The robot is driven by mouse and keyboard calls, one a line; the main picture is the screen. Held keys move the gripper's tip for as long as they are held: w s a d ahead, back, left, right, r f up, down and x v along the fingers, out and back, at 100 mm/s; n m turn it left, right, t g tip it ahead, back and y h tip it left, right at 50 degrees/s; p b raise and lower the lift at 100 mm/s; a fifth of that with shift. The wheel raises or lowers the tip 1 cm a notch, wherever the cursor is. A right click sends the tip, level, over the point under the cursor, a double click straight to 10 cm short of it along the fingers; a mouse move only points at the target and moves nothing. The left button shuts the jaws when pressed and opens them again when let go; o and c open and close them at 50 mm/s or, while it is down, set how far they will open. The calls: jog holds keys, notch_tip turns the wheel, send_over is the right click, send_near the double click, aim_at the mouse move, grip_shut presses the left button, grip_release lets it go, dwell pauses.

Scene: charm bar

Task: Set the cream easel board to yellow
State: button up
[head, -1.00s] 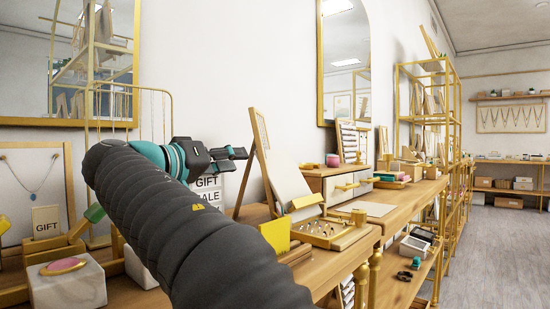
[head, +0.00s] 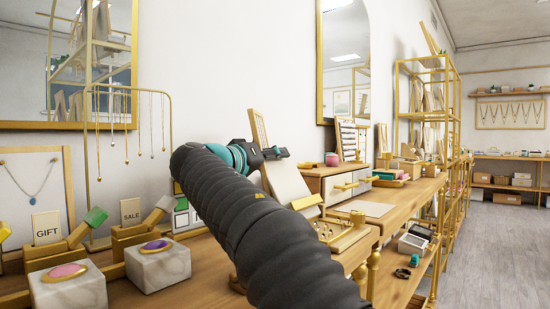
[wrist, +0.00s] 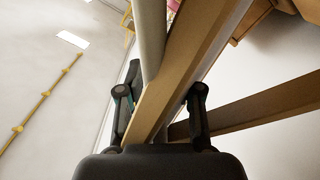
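The cream easel board (head: 287,183) leans on its wooden easel frame (head: 257,128) on the table, right of and partly behind my arm. My gripper (head: 276,153) is at the upper part of the easel. In the wrist view its fingers (wrist: 160,98) are spread apart, with a wooden bar (wrist: 188,62) of the easel passing between or just beyond them. I cannot tell whether they touch it. A pale upright edge (wrist: 152,40) shows beside the bar. My arm hides the board's lower left and the table in front of it. No yellow face shows on the board.
Left on the table are two marble blocks (head: 163,265), a GIFT card (head: 47,226), a SALE card (head: 131,211) and a gold necklace stand (head: 169,125). A wooden jewellery tray (head: 345,238) lies right of the arm. Clear floor (head: 490,235) is at right.

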grip_shut()
jog(key=shift+w+a+f, duration=0.1)
jog(key=shift+a+f, duration=0.1)
jog(key=shift+f, duration=0.15)
jog(key=shift+w+a+f+b, duration=0.2)
jog(key=shift+a+f+b, duration=0.15)
jog(key=shift+b, duration=0.15)
jog(key=shift+w+r, duration=0.1)
jog(key=shift+w, duration=0.1)
jog(key=shift+s+d, duration=0.1)
jog(key=shift+d, duration=0.05)
grip_release()
